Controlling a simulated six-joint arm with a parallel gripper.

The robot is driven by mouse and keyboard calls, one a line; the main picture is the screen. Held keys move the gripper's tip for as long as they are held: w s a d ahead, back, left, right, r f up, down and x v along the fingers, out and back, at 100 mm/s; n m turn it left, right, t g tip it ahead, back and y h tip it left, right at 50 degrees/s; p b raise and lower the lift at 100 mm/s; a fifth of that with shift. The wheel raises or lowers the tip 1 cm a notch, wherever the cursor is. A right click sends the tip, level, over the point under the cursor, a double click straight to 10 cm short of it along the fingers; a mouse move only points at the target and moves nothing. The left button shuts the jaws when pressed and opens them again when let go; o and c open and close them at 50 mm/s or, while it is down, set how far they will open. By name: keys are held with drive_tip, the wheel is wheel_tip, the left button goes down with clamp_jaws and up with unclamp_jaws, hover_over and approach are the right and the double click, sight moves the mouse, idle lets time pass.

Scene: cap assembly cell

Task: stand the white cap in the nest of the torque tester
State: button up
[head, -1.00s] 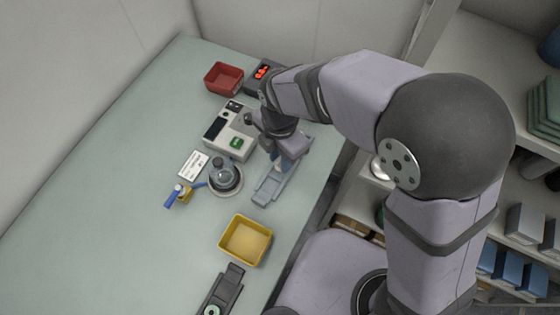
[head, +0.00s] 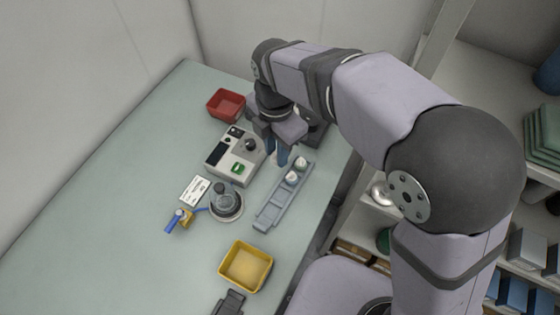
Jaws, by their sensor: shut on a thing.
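My gripper (head: 277,156) points down with its blue fingers just right of a light grey instrument (head: 222,172), which I take for the torque tester. The instrument has a dark panel, a green patch and a dark round fitting (head: 251,145) on top, perhaps the nest. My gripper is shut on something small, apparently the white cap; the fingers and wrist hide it. Two other whitish caps (head: 292,177) stand at the far end of a grey rail (head: 269,213), right of and below my fingers.
A red bin (head: 226,104) stands behind the instrument and a yellow bin (head: 245,266) toward the front. Between them are a round dark-topped device (head: 224,200), a white card (head: 194,189) and a blue-and-yellow tool (head: 179,220). The table's left side is clear.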

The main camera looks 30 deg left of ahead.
drive_tip(key=w+a+p, duration=0.3)
drive_tip(key=w+p, duration=0.4)
drive_tip(key=w, duration=0.3)
drive_tip(key=w+a+p, duration=0.3)
drive_tip(key=w+p, duration=0.4)
drive_tip(key=w, duration=0.3)
drive_tip(key=shift+w+a+r, duration=0.2)
drive_tip(key=shift+a+r, duration=0.1)
drive_tip(key=shift+a, duration=0.1)
drive_tip(key=shift+f, duration=0.1)
drive_tip(key=shift+f+b, duration=1.15)
drive_tip(key=shift+f, duration=0.55)
wheel_tip(320, 180, down, 3)
drive_tip(key=b, duration=0.3)
drive_tip(key=shift+f+b, duration=0.35)
drive_tip(key=shift+b, duration=0.3)
drive_tip(key=shift+f+b, duration=0.3)
drive_tip(key=shift+f, duration=0.05)
